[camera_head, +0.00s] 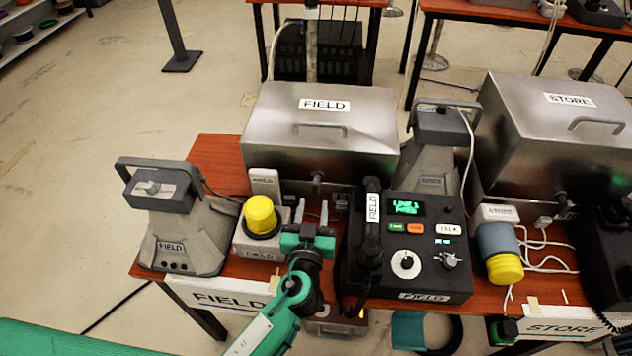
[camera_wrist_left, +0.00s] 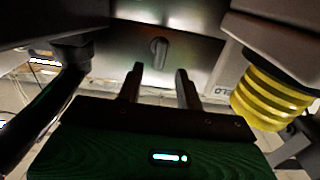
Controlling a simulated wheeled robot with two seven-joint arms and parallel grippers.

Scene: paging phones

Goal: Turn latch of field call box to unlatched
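The field call box (camera_head: 322,130) is a steel box with a sloped lid and a FIELD label, at the back of the table. Its latch (camera_head: 318,180) is a small dark knob on the front face. In the left wrist view the latch (camera_wrist_left: 158,52) shows as a grey upright tab, beyond and between my fingertips. My left gripper (camera_head: 311,212) is in front of the box, below the latch in the picture. Its two fingers are apart with nothing between them, and they also show in the left wrist view (camera_wrist_left: 159,76). They do not appear to touch the latch. My right gripper is not seen.
A yellow-topped lamp (camera_head: 260,214) stands just left of my gripper; its yellow part (camera_wrist_left: 270,100) is close in the wrist view. A black FIELD phone console (camera_head: 415,245) with handset is close on the right. A grey FIELD horn (camera_head: 180,235) stands left. A STORE box (camera_head: 550,130) stands right.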

